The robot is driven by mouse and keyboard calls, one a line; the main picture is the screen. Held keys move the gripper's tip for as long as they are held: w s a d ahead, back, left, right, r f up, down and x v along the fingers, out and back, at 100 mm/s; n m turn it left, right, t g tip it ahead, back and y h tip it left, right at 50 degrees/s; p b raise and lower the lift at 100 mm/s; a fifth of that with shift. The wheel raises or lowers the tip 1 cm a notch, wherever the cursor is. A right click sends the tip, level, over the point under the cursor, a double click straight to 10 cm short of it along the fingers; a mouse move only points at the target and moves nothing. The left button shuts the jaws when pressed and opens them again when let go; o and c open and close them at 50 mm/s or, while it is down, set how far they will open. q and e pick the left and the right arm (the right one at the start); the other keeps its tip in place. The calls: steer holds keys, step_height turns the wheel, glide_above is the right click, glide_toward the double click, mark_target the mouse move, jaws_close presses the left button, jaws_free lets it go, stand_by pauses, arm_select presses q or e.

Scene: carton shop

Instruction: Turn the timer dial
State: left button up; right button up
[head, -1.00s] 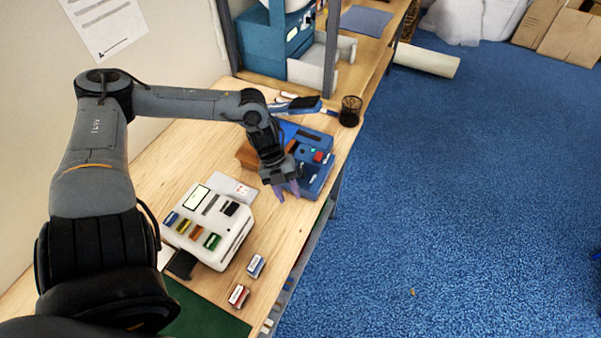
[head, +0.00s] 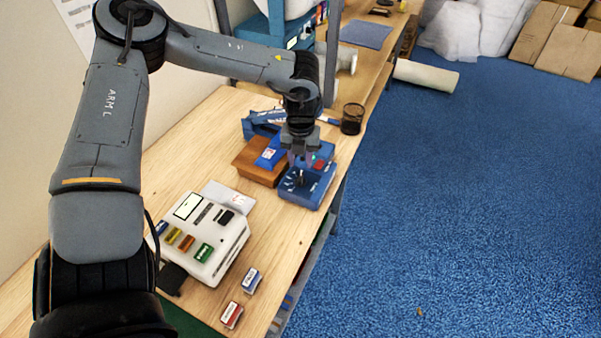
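A blue device (head: 308,193) with white markings, a red button (head: 319,164) and a green spot stands near the right edge of the table. It has a small dark knob-like part with white marks around it on its top; I take this to be the timer dial (head: 300,180). My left gripper (head: 301,165) points down right above this part, and its fingers partly cover the device. The fingertips are small and blend with the device, so I cannot tell how far apart they are or whether they touch the dial. My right gripper is not in view.
A brown wooden block (head: 256,164) with a blue piece on it stands left of the device. A white machine (head: 216,254) with coloured blocks is nearer. A blue stamp (head: 251,281) and a red stamp (head: 232,315) lie beside it. A dark mesh cup (head: 352,119) stands behind.

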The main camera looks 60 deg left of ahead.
mark_target(300, 176)
arm_select(q)
steer(key=shift+f+p, duration=0.3)
steer(key=shift+f, duration=3)
jaws_close()
